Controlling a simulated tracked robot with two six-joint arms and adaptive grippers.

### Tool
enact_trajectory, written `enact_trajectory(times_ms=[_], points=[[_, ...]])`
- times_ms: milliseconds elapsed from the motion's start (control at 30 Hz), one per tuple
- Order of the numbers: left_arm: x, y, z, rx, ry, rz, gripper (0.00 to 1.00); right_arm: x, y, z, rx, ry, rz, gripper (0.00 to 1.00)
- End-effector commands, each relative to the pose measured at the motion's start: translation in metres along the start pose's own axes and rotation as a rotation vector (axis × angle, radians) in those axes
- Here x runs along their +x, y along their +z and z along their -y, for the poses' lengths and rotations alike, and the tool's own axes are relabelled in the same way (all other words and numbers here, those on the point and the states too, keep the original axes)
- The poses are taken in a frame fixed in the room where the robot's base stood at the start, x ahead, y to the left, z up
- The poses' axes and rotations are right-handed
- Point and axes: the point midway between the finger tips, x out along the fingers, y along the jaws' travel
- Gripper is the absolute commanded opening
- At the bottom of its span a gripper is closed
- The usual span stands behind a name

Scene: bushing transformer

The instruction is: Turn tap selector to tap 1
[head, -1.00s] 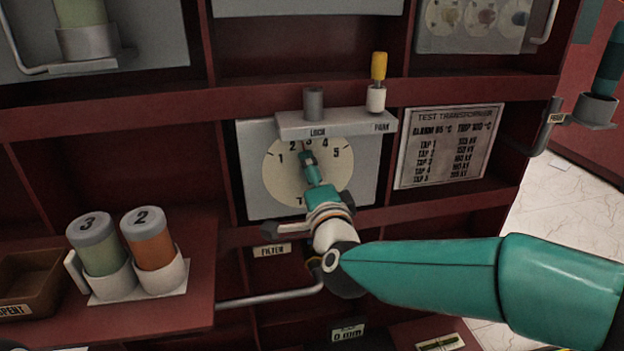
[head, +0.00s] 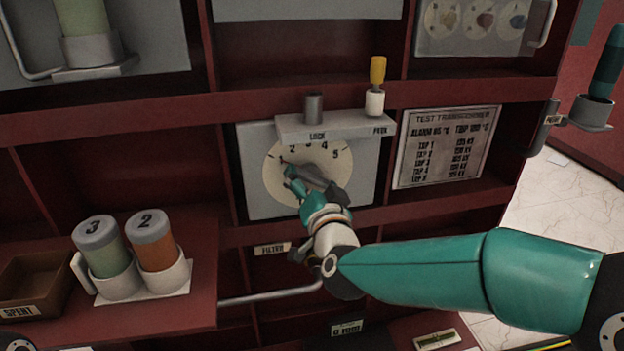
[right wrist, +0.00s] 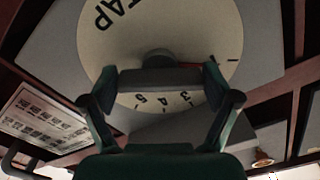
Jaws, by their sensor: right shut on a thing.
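The tap selector is a cream round dial (head: 275,182) numbered 1 to 5 on a grey panel. It also shows close up in the right wrist view (right wrist: 115,45). My right gripper (head: 315,184) is in front of the dial, its fingers turned sideways, one near the 1. In the right wrist view my right gripper (right wrist: 160,78) is shut on the grey bar-shaped selector knob (right wrist: 160,80), a finger at each end. A small red mark by the right finger lies toward the 1. The 2 is hidden there. My left gripper is not in view.
A grey ledge (head: 350,127) marked LOCK and PARK juts out above the dial, with a grey post (head: 313,107) and a yellow-topped pin (head: 377,85). A tap chart (head: 445,147) is at right. Two canisters, 3 (head: 103,255) and 2 (head: 156,250), stand at lower left.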

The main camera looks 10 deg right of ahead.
Motion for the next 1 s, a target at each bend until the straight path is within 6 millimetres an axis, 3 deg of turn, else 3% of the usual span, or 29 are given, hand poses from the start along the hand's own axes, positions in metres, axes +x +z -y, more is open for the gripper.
enact_trajectory(times_ms=[33, 600, 633, 700, 1000], points=[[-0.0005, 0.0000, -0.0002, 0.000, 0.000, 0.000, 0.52, -0.0010, 0.0080, -0.0014, -0.017, 0.002, 0.020, 0.53], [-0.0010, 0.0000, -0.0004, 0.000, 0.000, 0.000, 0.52, -0.0009, 0.0085, -0.0023, -0.054, 0.003, 0.020, 0.53], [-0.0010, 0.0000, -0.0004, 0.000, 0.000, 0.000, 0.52, -0.0009, 0.0085, -0.0024, -0.054, 0.003, 0.020, 0.91], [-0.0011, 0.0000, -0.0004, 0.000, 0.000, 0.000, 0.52, -0.0008, 0.0077, -0.0022, -0.053, 0.003, 0.018, 1.00], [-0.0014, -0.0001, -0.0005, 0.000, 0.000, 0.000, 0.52, -0.0006, 0.0034, -0.0013, -0.050, 0.002, 0.008, 1.00]])
